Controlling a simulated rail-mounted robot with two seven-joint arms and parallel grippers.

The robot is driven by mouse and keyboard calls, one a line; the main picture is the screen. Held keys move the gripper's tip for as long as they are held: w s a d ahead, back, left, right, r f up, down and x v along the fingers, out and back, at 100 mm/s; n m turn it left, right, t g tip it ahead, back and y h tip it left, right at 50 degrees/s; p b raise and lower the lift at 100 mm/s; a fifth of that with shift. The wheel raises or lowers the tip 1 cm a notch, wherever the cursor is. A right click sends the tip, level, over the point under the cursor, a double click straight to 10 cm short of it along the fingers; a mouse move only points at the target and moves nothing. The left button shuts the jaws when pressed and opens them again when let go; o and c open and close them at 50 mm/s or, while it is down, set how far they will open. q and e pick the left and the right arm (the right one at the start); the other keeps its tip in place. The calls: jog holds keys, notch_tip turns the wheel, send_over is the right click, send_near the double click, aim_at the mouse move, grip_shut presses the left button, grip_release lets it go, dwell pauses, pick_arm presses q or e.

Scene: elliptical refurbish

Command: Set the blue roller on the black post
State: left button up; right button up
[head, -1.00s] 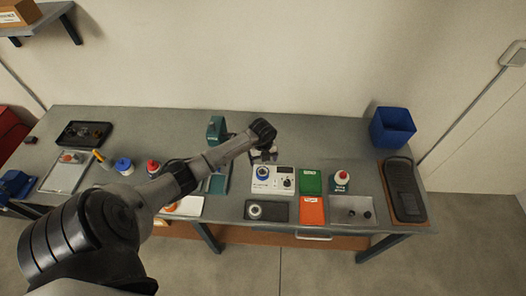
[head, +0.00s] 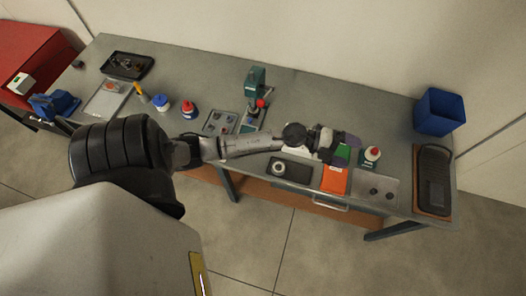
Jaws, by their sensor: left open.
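My left arm reaches in from the left, low across the bench. Its gripper (head: 340,146) is open over the green box (head: 342,155), at the right end of the white device (head: 297,152). My arm and wrist cover most of that device. I cannot make out the blue roller now; the blue round piece seen earlier on the device is behind my arm. I cannot single out a black post either. A dark tray (head: 297,175) with a pale ring (head: 278,168) lies just in front of the device. My right gripper is not in view.
A green press (head: 254,88) stands behind my arm. A blue bin (head: 439,111) is at the back right. The bench's back middle is clear.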

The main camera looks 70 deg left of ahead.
pick_arm(q)
jog(key=s+a+n+t+y, duration=0.25)
jog(key=s+n+y, duration=0.65)
jog(key=n+y, duration=0.7)
jog(key=s+d+f+n+g+h, duration=0.1)
jog(key=s+d+f+g+h, duration=0.2)
jog(key=s+g, duration=0.3)
jog(key=s+d+f+n+g+h, duration=0.2)
jog(key=s+g, duration=0.5)
jog(key=s, duration=0.5)
jog(key=d+f+h, duration=0.1)
jog(key=d+f, duration=0.1)
jog(key=d, duration=0.1)
jog(key=shift+s+f, duration=0.25)
jog(key=shift+s, duration=0.1)
notch_tip(320, 180, up, 5)
jog(key=p, duration=0.5)
